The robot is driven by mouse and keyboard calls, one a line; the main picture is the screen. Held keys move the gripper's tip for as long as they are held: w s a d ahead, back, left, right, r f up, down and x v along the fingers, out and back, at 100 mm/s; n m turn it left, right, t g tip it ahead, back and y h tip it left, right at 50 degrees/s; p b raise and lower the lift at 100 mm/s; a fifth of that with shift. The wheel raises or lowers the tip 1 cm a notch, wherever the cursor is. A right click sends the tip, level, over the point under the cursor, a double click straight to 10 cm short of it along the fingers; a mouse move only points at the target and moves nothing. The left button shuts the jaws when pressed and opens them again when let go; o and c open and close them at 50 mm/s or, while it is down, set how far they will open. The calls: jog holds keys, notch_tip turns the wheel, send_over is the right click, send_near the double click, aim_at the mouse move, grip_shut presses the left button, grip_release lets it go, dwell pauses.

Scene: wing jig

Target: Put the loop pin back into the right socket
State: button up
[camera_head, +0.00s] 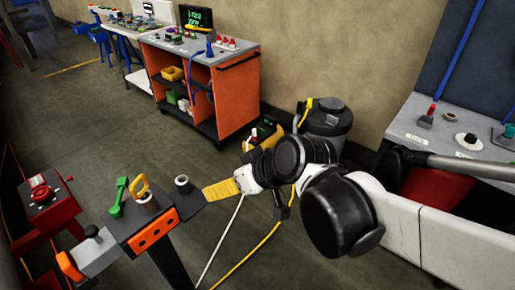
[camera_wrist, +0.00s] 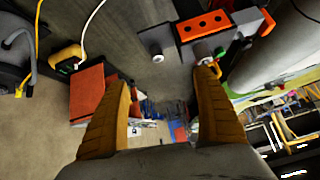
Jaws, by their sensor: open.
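The yellow loop pin (camera_head: 140,187) stands upright at the left grey socket (camera_head: 148,205) on the dark jig stand, and its lower end appears to be in that socket's mouth. The right socket (camera_head: 182,184) is a short grey cylinder with a dark, empty-looking opening. My gripper (camera_head: 207,191) is just right of the right socket, its yellow ribbed finger pointing left. In the wrist view my gripper (camera_wrist: 163,82) is open with nothing between its fingers. The jig's sockets show above the fingertips there; a small yellow part by the right fingertip may be the loop pin.
An orange block with holes (camera_head: 152,234) is on the jig's front. A green lever (camera_head: 119,197) stands left of the loop pin, and a grey block (camera_head: 96,250) lies further left. An orange cart (camera_head: 232,95) and a dark canister (camera_head: 328,125) stand behind. Floor between is clear.

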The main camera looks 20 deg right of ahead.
jog(key=s+d+m+h, duration=0.4)
jog(key=s+d, duration=0.3)
jog(key=d, duration=0.4)
jog(key=shift+m+h, duration=0.3)
jog(key=shift+m, duration=0.1)
jog(key=shift+d, duration=0.1)
notch_tip(320, 180, down, 6)
jog(key=b, duration=0.5)
jog(key=shift+r+b, duration=0.25)
jog(key=shift+b, duration=0.05)
